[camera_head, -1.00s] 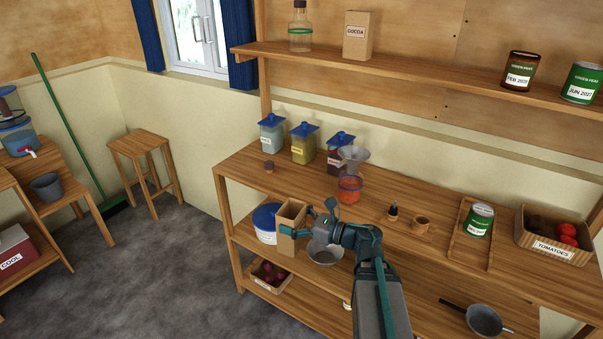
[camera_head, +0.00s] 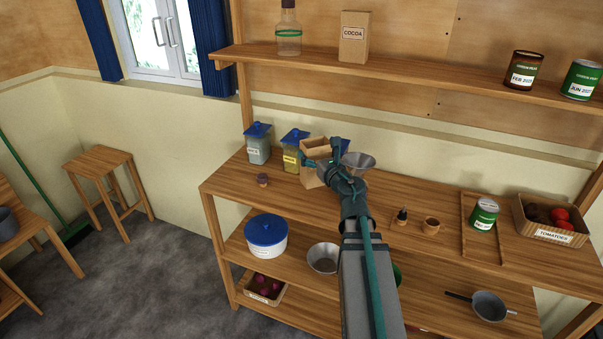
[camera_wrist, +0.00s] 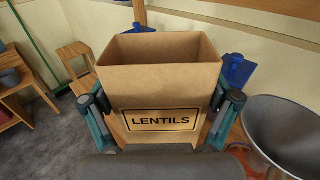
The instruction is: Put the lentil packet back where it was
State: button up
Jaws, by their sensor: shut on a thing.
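The lentil packet (camera_wrist: 160,82) is an open-topped brown cardboard box with a "LENTILS" label, filling the middle of the wrist view. My gripper (camera_wrist: 160,108) is shut on it, one finger on each side, and the packet looks upright. In the head view the packet (camera_head: 312,172) shows in my gripper (camera_head: 322,160), over the counter (camera_head: 232,184) in front of the blue-lidded jars. I cannot tell whether its base touches the counter. The inside bottom of the packet is hidden.
Blue-lidded jars (camera_head: 258,148) stand behind and left of the packet. A grey funnel (camera_head: 358,162) is close on its right.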

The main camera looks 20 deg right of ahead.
jog(key=w+f, duration=1.1)
jog(key=shift+w+d+f+b, duration=0.15)
jog(key=shift+d+f+b, duration=0.2)
jog(key=shift+d+f, duration=0.05)
jog(key=shift+f, duration=0.1)
jog(key=shift+f, duration=0.1)
jog(key=o, duration=1.3)
